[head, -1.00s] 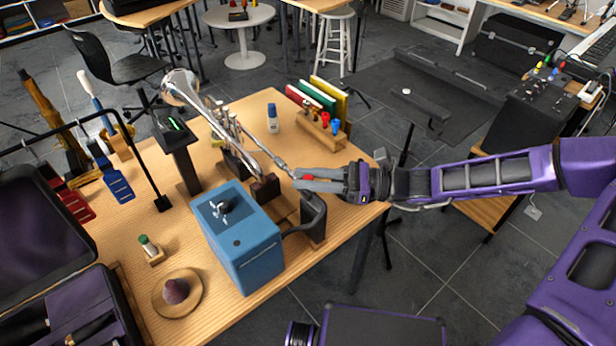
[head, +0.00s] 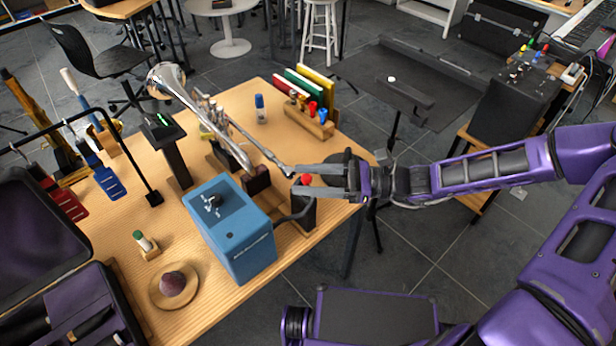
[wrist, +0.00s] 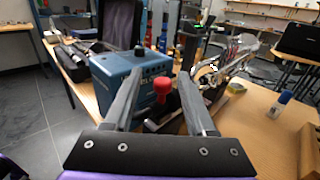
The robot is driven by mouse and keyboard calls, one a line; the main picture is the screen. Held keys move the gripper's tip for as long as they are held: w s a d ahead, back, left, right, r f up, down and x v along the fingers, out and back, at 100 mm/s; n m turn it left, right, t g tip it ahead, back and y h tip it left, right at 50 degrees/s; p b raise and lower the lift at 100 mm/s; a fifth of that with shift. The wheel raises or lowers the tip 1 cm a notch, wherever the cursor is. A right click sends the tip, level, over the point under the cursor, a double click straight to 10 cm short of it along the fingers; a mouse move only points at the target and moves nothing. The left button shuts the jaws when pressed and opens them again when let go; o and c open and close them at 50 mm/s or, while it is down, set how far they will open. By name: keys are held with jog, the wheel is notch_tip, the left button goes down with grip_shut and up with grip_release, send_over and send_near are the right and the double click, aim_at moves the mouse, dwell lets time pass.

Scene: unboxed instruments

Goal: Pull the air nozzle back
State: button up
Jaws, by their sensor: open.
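The air nozzle appears to be the red-tipped piece (head: 306,180) at the top of a dark stand (head: 303,212) beside the blue box (head: 232,232). A dark hose or cable runs between the box and the stand. My gripper (head: 292,179) is open at the nozzle, with a finger on each side of the red tip. In the wrist view the red tip (wrist: 162,86) sits between my two spread fingers (wrist: 161,76), with room on both sides. The blue box (wrist: 120,80) shows behind the left finger. I cannot tell whether a finger touches the nozzle.
A silver trumpet (head: 222,128) rests close behind my fingertips. A blue-capped bottle (head: 261,110) and a wooden rack (head: 308,121) stand farther back on the table. An open case (head: 30,240) lies at the left.

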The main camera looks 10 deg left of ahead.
jog(key=w+d, duration=0.1)
jog(key=d, duration=1.6)
jog(key=shift+w+d, duration=0.2)
